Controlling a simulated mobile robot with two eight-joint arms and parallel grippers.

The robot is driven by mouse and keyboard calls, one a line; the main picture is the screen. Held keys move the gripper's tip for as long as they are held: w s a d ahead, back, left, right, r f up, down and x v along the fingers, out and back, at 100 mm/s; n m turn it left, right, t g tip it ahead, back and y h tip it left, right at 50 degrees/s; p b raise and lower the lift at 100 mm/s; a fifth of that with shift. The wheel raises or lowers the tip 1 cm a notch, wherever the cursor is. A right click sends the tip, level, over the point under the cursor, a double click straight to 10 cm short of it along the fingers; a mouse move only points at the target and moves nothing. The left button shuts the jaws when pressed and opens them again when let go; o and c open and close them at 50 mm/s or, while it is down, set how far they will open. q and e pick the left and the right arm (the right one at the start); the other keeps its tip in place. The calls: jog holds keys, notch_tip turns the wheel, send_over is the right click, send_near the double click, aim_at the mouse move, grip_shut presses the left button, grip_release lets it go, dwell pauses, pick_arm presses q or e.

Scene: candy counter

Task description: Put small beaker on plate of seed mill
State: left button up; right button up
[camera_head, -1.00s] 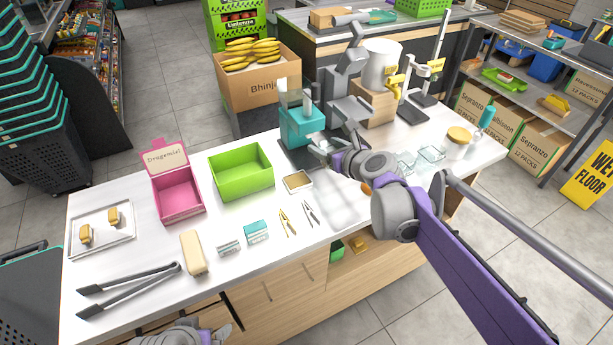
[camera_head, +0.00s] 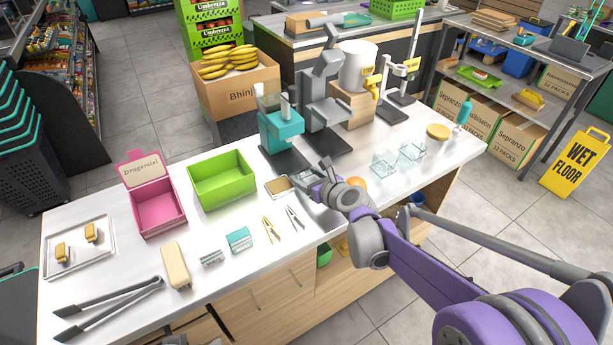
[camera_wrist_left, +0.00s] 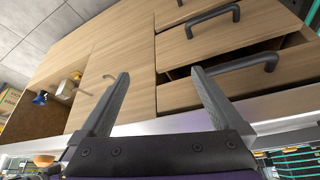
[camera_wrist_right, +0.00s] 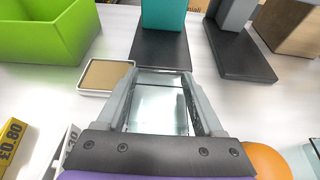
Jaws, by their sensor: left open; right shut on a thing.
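The seed mill (camera_head: 281,128) is a teal machine on the counter with a dark flat plate (camera_head: 285,158) at its foot. The plate also shows in the right wrist view (camera_wrist_right: 160,50), just beyond my fingertips. My right gripper (camera_head: 312,180) is shut on a clear glass small beaker (camera_wrist_right: 158,105), held between its fingers in front of the plate. I cannot tell whether the beaker touches the counter. In the head view the gripper partly hides it. My left gripper (camera_wrist_left: 155,95) is open and empty, facing the counter's wooden drawers; it is outside the head view.
A shallow tan-filled tray (camera_wrist_right: 107,75) lies left of my right fingers. An orange ball (camera_wrist_right: 266,162) is close on the right. Glass containers (camera_head: 412,150) stand further right. A grey machine (camera_head: 322,100) stands beside the mill. A green bin (camera_head: 222,180) is left.

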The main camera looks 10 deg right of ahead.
jog(key=shift+f, duration=0.15)
jog(key=o, duration=1.3)
